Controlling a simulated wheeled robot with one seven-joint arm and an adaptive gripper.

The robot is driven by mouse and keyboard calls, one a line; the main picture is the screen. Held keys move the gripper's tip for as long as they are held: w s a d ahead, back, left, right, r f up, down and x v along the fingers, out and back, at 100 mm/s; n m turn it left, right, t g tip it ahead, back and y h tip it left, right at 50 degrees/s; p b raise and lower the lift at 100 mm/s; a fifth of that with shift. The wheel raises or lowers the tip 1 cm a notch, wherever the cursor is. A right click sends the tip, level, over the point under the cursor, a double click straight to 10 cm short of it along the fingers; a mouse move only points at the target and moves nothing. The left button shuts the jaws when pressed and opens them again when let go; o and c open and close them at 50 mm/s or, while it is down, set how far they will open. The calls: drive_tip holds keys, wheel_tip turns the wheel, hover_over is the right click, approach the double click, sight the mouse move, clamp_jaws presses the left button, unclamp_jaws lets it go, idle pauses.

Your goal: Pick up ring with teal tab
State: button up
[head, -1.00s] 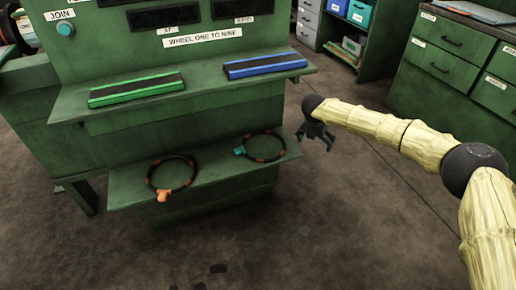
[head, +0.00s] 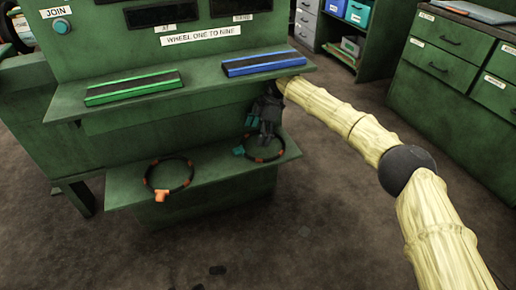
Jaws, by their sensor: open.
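The ring with the teal tab (head: 239,151) lies on the right part of the low green shelf (head: 205,183). It is black with orange bands, and its tab is at its left side. My gripper (head: 262,138) is open, pointing down over the back part of this ring and hiding some of it. Whether the fingers touch the ring cannot be told. A similar ring with an orange tab (head: 161,197) lies to the left on the same shelf.
An upper green shelf just above my gripper holds a green-edged bar (head: 134,89) and a blue-edged bar (head: 263,64). Green drawers (head: 447,75) stand at the right. The floor in front is mostly clear.

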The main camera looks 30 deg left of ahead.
sight(237, 149)
drive_tip(key=shift+s+a+b, duration=0.4)
drive_tip(key=shift+s+a, duration=1.3)
drive_tip(key=shift+s, duration=0.3)
drive_tip(key=b+x, duration=0.1)
drive_tip(key=x, duration=0.4)
drive_tip(key=shift+s, duration=0.1)
clamp_jaws()
